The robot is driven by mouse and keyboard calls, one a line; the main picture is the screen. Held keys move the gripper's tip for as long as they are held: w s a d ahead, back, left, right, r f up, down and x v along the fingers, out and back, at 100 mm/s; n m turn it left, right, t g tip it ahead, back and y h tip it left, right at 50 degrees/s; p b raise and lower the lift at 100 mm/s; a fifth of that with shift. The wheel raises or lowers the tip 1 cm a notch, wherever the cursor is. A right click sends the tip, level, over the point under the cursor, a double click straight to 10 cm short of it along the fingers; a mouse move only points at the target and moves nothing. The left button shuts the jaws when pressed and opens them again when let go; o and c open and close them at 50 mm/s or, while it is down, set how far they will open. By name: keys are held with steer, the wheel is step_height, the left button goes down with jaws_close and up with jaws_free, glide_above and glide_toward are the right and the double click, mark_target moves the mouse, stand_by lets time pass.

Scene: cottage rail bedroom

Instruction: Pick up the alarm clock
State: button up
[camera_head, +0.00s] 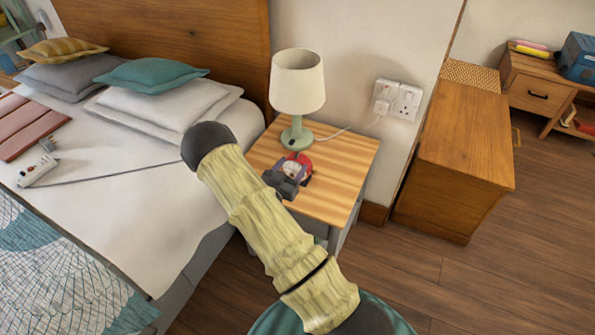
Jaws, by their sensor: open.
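A small red alarm clock (306,160) with a pale face stands on the wooden bedside table (340,170), just in front of the lamp base. My gripper (290,177) is dark grey and reaches down at the near side of the clock. It overlaps the clock's lower front in the picture, and its jaws are open. I cannot tell whether the jaws touch the clock or are around it. The lower part of the clock is partly hidden by my gripper. My arm crosses in front of the table's left edge.
A lamp (298,85) with a cream shade and green base stands behind the clock. Its cord runs to a wall socket (398,100). The bed (120,160) lies left, and a wooden cabinet (455,150) stands right. The table's right side is clear.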

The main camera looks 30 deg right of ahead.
mark_target(295, 158)
steer(key=shift+w+d, duration=0.45)
steer(key=shift+w, duration=0.05)
steer(key=shift+w+d, duration=0.1)
steer(key=w+d, duration=0.1)
steer(key=w+d+f, duration=0.1)
steer(key=w, duration=0.1)
steer(key=shift+d, duration=0.4)
steer(key=shift+w+d, duration=0.3)
steer(key=shift+d, duration=0.05)
steer(key=c, duration=1.2)
steer(key=shift+s+f, duration=0.1)
jaws_close()
